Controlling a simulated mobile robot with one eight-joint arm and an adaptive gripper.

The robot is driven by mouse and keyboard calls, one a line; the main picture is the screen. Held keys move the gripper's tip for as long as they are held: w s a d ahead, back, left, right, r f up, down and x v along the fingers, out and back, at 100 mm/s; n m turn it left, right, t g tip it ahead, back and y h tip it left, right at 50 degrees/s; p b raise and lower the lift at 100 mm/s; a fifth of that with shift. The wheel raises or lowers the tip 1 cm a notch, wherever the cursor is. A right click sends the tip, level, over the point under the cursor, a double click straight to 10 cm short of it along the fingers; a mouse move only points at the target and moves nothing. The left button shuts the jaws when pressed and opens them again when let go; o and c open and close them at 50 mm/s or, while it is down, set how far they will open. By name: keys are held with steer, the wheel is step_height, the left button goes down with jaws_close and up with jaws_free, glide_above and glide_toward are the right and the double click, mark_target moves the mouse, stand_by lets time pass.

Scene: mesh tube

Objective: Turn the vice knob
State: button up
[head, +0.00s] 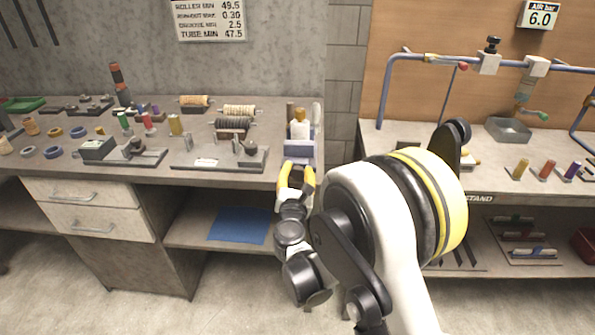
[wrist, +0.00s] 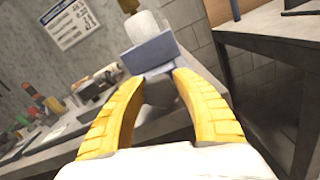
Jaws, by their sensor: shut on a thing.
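The blue-grey vice (head: 299,150) stands at the right front edge of the left bench. It also shows in the wrist view (wrist: 150,52), just beyond my fingertips. My gripper (head: 297,172) is at the vice's front, with its yellow fingers pointing at it. In the wrist view my gripper (wrist: 159,78) has one finger on each side of a dark grey part, the vice knob (wrist: 158,92), and is shut on it. The fingers and hand hide much of the knob, and its turn angle cannot be told.
A white piece with a brass-coloured top (head: 300,126) stands at the vice. Spools, rings and small fixtures cover the left bench (head: 228,179). A blue sheet (head: 239,226) lies on the shelf below. A second bench with a blue pipe frame (head: 388,85) is at the right.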

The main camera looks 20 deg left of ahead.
steer(key=shift+m, duration=1.5)
steer(key=o, duration=1.2)
steer(key=v, duration=0.7)
steer(key=shift+s, duration=0.25)
steer(key=shift+d, duration=0.1)
